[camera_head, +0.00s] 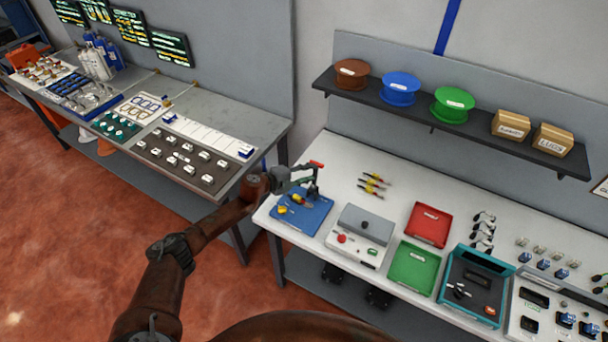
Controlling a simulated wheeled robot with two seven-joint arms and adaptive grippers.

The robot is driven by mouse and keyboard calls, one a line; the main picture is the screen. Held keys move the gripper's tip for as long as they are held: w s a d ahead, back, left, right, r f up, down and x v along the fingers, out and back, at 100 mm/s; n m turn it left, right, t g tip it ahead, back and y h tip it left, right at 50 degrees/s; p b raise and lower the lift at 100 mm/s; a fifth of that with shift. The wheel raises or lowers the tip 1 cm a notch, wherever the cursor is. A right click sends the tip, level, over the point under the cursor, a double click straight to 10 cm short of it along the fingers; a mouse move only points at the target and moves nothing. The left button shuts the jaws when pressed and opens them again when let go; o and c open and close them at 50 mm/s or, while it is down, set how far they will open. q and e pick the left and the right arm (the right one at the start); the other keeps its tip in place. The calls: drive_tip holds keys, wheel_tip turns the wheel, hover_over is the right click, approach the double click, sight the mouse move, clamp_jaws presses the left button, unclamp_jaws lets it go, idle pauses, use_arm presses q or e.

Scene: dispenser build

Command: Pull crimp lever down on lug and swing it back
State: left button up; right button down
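The crimp press (314,186) is a dark upright tool on the blue mat (306,217), at the left end of the white bench. Its red lever handle (316,163) is at the top and looks raised, about level. My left arm comes in from the lower left, and its grey gripper (301,175) is at the press, just below and left of the red handle. I cannot tell if it touches the lever or how far its fingers are apart. A small orange-yellow piece (299,199), perhaps the lug, is at the press base. My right gripper is not in view.
Yellow pieces (282,210) lie on the mat's left side. A grey box with a red knob (360,232), a red tray (428,225) and a green tray (413,268) stand to the right. Red-and-yellow leads (373,184) lie behind. A shelf (450,125) with spools hangs above.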

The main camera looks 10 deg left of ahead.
use_arm(q)
drive_tip(key=v, duration=1.2)
